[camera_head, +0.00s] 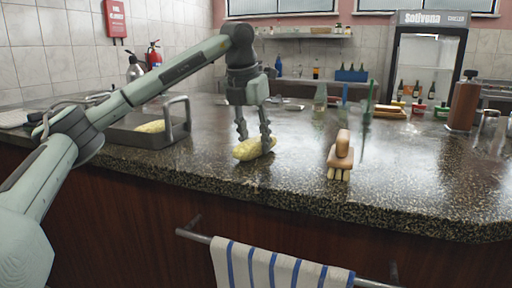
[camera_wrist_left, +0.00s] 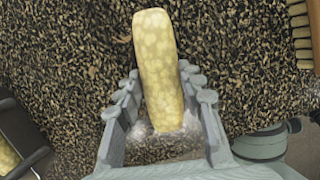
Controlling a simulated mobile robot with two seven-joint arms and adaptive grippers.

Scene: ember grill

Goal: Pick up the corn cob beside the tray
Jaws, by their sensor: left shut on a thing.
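A yellow corn cob (camera_head: 255,148) lies on the speckled stone counter, to the right of a dark metal tray (camera_head: 178,127). My left gripper (camera_head: 254,140) comes down from above and is shut on this cob, with a finger on each side. In the left wrist view the cob (camera_wrist_left: 158,62) sits between the fingers of my left gripper (camera_wrist_left: 162,110) and sticks out past them. It seems to be at or just above the counter; I cannot tell which. Another corn cob (camera_head: 152,127) lies inside the tray. My right gripper does not show.
Bottles (camera_head: 320,97) and a brown pepper mill (camera_head: 464,102) stand farther back. A striped towel (camera_head: 275,268) hangs on a rail below the front edge. The counter right of the brush is clear.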

